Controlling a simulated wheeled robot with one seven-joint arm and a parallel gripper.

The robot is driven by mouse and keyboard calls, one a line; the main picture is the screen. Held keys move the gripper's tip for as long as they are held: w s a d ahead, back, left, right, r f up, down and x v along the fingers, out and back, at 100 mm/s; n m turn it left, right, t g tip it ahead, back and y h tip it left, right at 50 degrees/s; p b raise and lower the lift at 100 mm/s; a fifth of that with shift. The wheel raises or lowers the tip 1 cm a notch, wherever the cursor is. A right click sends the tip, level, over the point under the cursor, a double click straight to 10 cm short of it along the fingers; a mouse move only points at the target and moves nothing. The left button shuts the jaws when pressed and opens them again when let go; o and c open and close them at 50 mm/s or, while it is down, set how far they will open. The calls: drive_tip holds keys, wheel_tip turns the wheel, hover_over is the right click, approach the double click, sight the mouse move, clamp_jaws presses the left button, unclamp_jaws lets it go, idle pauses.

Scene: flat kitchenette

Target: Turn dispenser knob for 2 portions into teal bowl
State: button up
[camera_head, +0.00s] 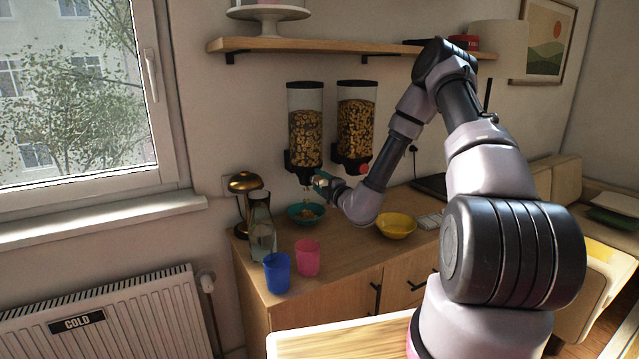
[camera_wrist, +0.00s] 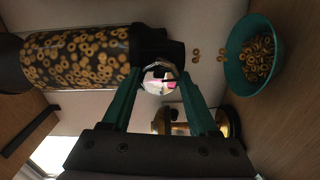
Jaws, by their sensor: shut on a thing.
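Two wall dispensers hang under the shelf, both holding ring cereal. My gripper (camera_head: 321,180) is at the left dispenser (camera_head: 306,125), shut on its knob (camera_wrist: 160,78), which looks shiny in the wrist view. The left dispenser lies sideways in the wrist view (camera_wrist: 80,58). The teal bowl (camera_head: 320,219) stands on the counter below its spout. In the wrist view the teal bowl (camera_wrist: 233,72) holds a heap of rings. A few loose rings (camera_wrist: 207,55) show in the air between spout and bowl.
The right dispenser (camera_head: 356,122) has a red knob (camera_head: 366,168). A yellow bowl (camera_head: 396,226) stands right of the teal bowl. A glass bottle (camera_head: 262,232), blue cup (camera_head: 277,274), pink cup (camera_head: 308,258) and brass lamp (camera_head: 244,182) stand at the left.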

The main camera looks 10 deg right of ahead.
drive_tip(key=shift+m, duration=0.3)
drive_tip(key=o, duration=1.4)
drive_tip(key=shift+s, duration=0.1)
drive_tip(key=v, duration=1)
drive_tip(key=shift+s+d, duration=0.15)
drive_tip(key=shift+s, duration=0.15)
drive_tip(key=shift+r, duration=0.1)
